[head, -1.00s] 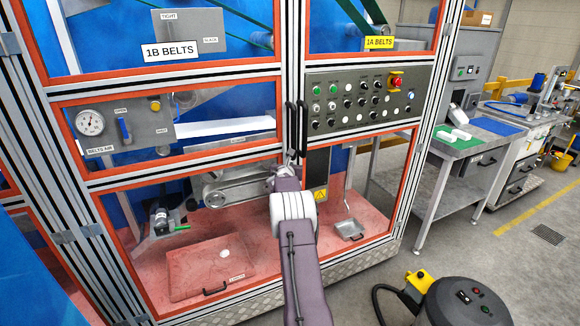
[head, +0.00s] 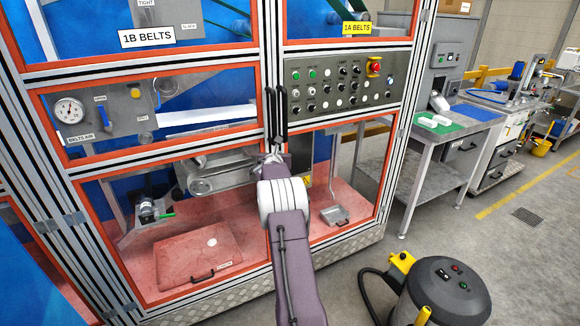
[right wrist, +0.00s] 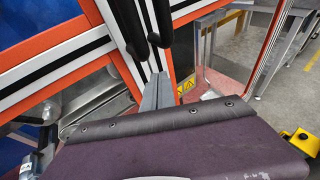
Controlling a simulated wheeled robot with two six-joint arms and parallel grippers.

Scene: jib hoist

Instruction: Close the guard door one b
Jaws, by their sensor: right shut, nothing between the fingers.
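The guard door of bay 1B (head: 150,147) is the orange-framed clear door on the left, under the label 1B BELTS (head: 147,37). It looks flush, or nearly flush, with the cabinet frame; I cannot tell whether a small gap is left. Its black upright handle (head: 270,112) is beside the handle of door 1A (head: 283,112). Both handles also show at the top of the right wrist view. My right gripper (head: 272,157) is shut and empty, just below the handles at the centre post; contact is unclear. My left gripper is not in view.
Door 1A with a control panel (head: 339,82) is on the right. A vacuum (head: 452,288) with a hose stands on the floor at lower right. A workbench (head: 462,135) is beyond.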

